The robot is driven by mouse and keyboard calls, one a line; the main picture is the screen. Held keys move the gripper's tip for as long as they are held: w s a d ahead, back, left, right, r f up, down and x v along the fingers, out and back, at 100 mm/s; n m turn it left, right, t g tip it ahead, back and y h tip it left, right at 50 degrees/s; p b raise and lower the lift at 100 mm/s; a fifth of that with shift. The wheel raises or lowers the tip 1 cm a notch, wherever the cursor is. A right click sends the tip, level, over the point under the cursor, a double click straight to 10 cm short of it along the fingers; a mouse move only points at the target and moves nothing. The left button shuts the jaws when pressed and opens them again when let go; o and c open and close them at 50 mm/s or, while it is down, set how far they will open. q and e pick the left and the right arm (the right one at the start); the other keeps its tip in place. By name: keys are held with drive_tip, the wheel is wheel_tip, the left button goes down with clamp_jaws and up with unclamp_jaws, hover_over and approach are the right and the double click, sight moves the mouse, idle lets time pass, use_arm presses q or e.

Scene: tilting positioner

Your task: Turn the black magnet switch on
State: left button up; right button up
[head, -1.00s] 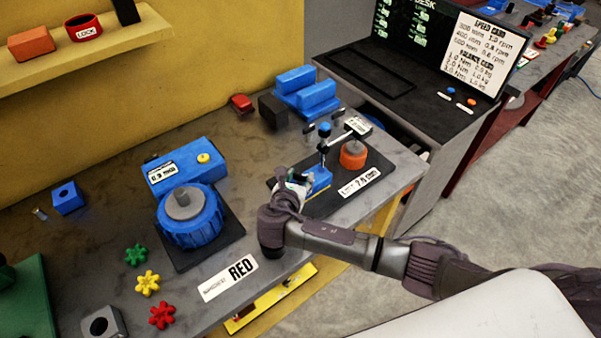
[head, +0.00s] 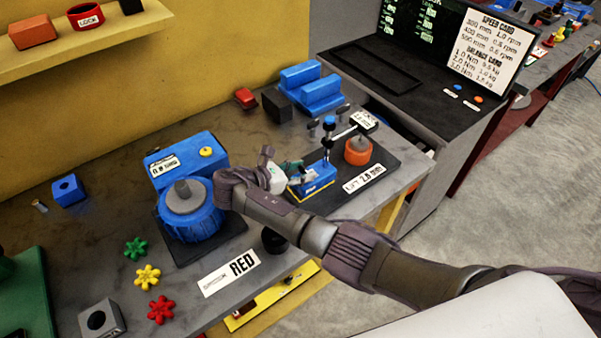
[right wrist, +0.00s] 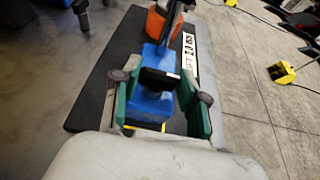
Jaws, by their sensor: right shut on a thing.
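The blue magnet base (head: 318,180) stands on a black plate at the right of the bench, with a post and a side arm rising from it. My right gripper (head: 292,168) reaches its left side. In the right wrist view, the gripper's green-padded fingers (right wrist: 162,88) are on both sides of the black magnet switch (right wrist: 158,80), on the near face of the blue base (right wrist: 153,107). The gripper is shut on the switch. In the head view the switch is hidden by my gripper, and its exact angle is unclear. My left gripper is not in view.
An orange cylinder (head: 357,153) stands on the same black plate (head: 383,165), close behind the post. A blue round-bodied positioner (head: 188,222) is left of my wrist. A blue stepped block (head: 312,90) and a black block (head: 277,104) stand farther back.

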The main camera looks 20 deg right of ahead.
drive_tip(key=shift+w, duration=0.1)
idle(0.3)
drive_tip(key=o, duration=1.1)
drive_tip(key=shift+o, duration=0.2)
drive_tip(key=v, duration=0.7)
drive_tip(key=shift+a+r, duration=0.15)
drive_tip(key=shift+a, duration=0.1)
drive_tip(key=shift+a, duration=0.1)
